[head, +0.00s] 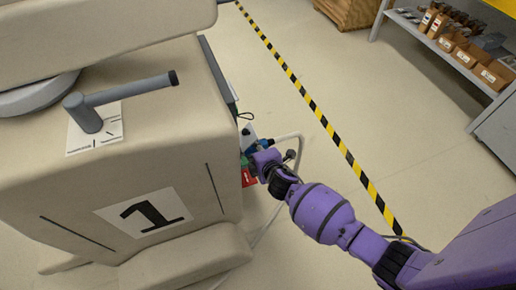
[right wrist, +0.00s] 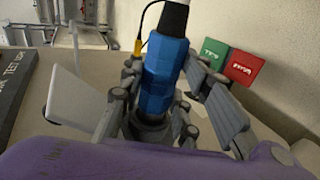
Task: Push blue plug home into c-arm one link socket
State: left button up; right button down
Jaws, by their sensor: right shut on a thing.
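The blue plug (right wrist: 165,75) stands between the fingers of my right gripper (right wrist: 152,108) in the right wrist view, with a black and white cable end above it. In the head view it is a small blue spot (head: 265,144) at the right side of the cart marked 1 (head: 150,214). My right gripper (head: 265,160) is shut on the plug, close beside the cart's side. The link socket is not clearly visible, so I cannot tell how far the plug sits in it. My left gripper is not in view.
Green (right wrist: 211,59) and red (right wrist: 243,67) tags stand beside the gripper. A pale cable (head: 285,138) loops from the plug area down to the floor. A grey handle (head: 120,95) sits on the cart. Black-yellow tape (head: 320,113) crosses clear floor; a shelf (head: 450,50) stands at upper right.

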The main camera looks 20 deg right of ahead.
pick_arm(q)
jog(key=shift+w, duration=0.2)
pick_arm(e)
jog(key=shift+a, duration=0.25)
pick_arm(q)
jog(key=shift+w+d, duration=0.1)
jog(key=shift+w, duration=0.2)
pick_arm(e)
jog(key=shift+a, duration=0.3)
jog(key=shift+a, duration=0.3)
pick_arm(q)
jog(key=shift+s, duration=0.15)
